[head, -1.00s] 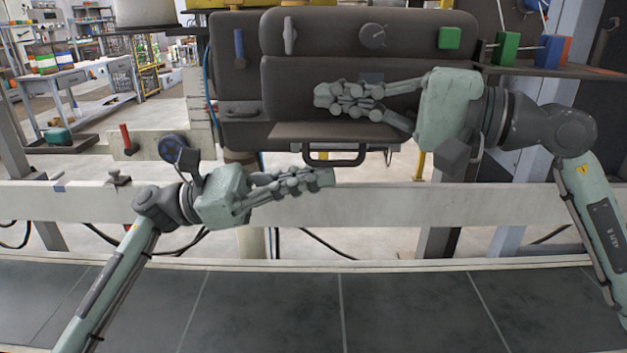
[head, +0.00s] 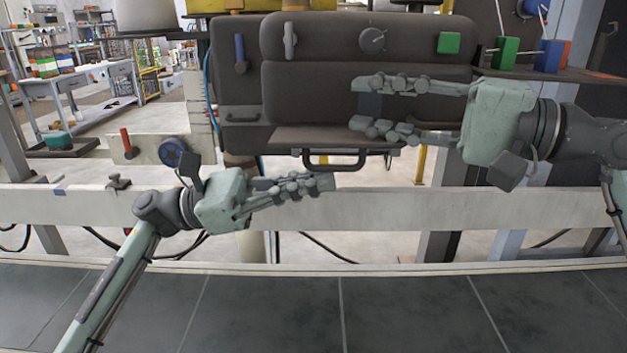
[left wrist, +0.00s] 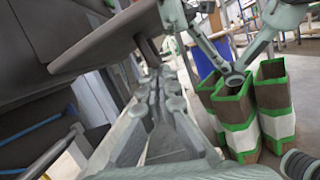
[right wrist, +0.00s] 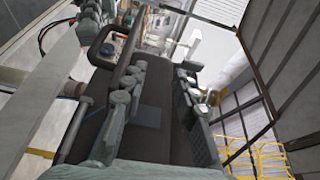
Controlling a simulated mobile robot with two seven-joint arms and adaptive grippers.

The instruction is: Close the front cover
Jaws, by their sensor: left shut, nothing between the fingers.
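The front cover (head: 300,135) looks like a dark flap standing out from the lower front of the dark machine. Its black handle (head: 335,166) hangs at the front edge, and the handle also shows in the right wrist view (right wrist: 97,42). My left gripper (head: 328,182) is shut and empty, its tips just below the handle in the head view. In the left wrist view the flap (left wrist: 105,42) is above the fingers. My right gripper (head: 362,106) is open and empty in front of the machine. Its lower finger overlaps the flap's right part; contact cannot be told.
The machine front (head: 320,90) carries a grey lever (head: 290,38), a dial (head: 373,38) and a green block (head: 449,42). A pale rail (head: 430,205) crosses below, before a dark tiled surface (head: 270,310). Brown green-edged boxes (left wrist: 273,95) stand right in the left wrist view.

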